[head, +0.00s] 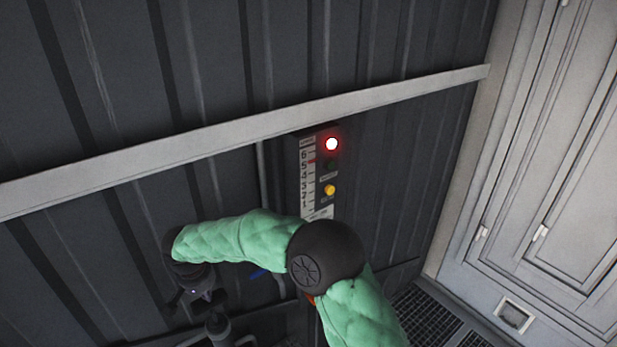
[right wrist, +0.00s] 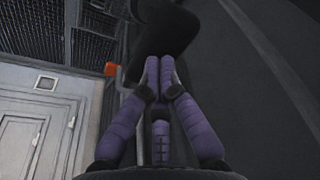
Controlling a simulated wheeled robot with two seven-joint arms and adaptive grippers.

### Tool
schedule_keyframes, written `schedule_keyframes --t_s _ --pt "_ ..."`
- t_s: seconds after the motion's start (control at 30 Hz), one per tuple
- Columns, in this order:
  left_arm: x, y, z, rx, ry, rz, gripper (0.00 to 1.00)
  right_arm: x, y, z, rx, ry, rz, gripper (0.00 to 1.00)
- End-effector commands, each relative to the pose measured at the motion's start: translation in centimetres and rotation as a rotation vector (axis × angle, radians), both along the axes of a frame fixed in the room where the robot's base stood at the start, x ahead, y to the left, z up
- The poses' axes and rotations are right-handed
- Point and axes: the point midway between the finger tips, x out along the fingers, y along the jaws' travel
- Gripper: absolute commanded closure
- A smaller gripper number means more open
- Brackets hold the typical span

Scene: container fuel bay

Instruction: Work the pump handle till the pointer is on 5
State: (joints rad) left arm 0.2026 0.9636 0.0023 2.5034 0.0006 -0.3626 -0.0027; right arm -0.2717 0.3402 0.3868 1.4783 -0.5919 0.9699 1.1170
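The gauge (head: 307,178) on the wall panel has a number scale from 1 up to 6. Its small red pointer (head: 311,161) stands at about 5. My right arm crosses the head view, and its dark gripper (head: 200,296) is at the lower left, too dark to read there. In the right wrist view its purple fingers (right wrist: 160,66) are together at the tips, just at the near edge of a dark block (right wrist: 165,28). I cannot tell whether this block is the pump handle, and no grip on it shows. My left gripper is not seen.
A red lamp (head: 331,144) is lit on the panel, above a yellow button (head: 329,190). A pale rail (head: 240,130) crosses the corrugated wall. White doors (head: 560,170) stand at the right, with dark floor grating (head: 428,312) before them.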

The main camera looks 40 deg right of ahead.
Motion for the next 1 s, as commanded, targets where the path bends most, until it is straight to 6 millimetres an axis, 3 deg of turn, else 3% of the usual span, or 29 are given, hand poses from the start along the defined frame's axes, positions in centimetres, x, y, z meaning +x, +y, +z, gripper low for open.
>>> schedule_keyframes --t_s 0.6,1.0 --pt "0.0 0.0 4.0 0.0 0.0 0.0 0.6 -0.1 0.0 6.2 -0.001 0.004 0.0 1.0" --pt "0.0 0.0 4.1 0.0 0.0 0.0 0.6 0.0 0.0 6.6 0.0 0.0 0.0 1.0"
